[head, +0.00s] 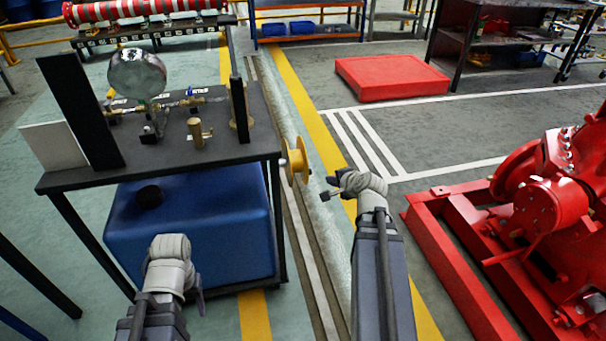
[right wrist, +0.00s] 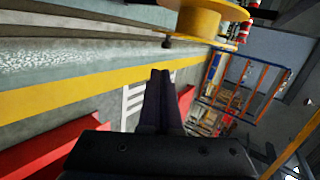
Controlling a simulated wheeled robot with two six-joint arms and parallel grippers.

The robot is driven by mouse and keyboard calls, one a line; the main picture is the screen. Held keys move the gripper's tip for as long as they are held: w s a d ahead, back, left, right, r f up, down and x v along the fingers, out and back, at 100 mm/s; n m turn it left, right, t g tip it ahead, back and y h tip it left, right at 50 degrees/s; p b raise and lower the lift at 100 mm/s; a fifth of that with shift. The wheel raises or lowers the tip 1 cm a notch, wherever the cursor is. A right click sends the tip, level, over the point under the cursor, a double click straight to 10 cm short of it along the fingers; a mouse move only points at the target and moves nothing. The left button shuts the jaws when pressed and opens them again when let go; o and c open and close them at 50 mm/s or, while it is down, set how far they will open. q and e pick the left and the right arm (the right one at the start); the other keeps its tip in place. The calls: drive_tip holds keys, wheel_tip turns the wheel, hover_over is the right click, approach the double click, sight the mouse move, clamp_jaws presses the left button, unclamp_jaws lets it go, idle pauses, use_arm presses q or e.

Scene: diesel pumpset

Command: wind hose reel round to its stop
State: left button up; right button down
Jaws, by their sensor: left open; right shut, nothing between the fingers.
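The hose reel (head: 295,160) is a small yellow drum on the right side of the dark bench. In the right wrist view the yellow reel (right wrist: 205,20) is at the top, with a small dark knob (right wrist: 168,42) near its lower left. My right gripper (head: 327,193) is just right of the reel and apart from it. Its fingers (right wrist: 160,74) are shut with nothing between them, below the knob in the wrist view. My left gripper (head: 199,300) is open, low in front of the blue tank; its fingers are mostly hidden.
The bench (head: 190,155) carries a round vessel (head: 137,74) and brass valves, above a blue tank (head: 190,225). A red pumpset (head: 545,200) on a red frame stands at the right. A red platform (head: 390,77) lies behind. Floor between bench and pumpset is clear.

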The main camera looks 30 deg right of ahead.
drive_tip(key=b, duration=0.7)
approach(311, 173)
drive_tip(key=x, duration=0.5)
drive_tip(key=shift+x, duration=0.75)
drive_tip(key=shift+w+f+t+b, duration=0.25)
drive_tip(key=shift+t+b, duration=0.25)
drive_tip(key=shift+b, duration=0.55)
drive_tip(key=b, duration=0.1)
drive_tip(key=w+t+b, duration=0.1)
drive_tip(key=b, duration=0.1)
drive_tip(key=w+t+b, duration=0.1)
drive_tip(key=shift+d+f, duration=0.3)
drive_tip(key=shift+d, duration=0.05)
drive_tip(key=shift+w+b, duration=0.2)
drive_tip(key=shift+b, duration=0.1)
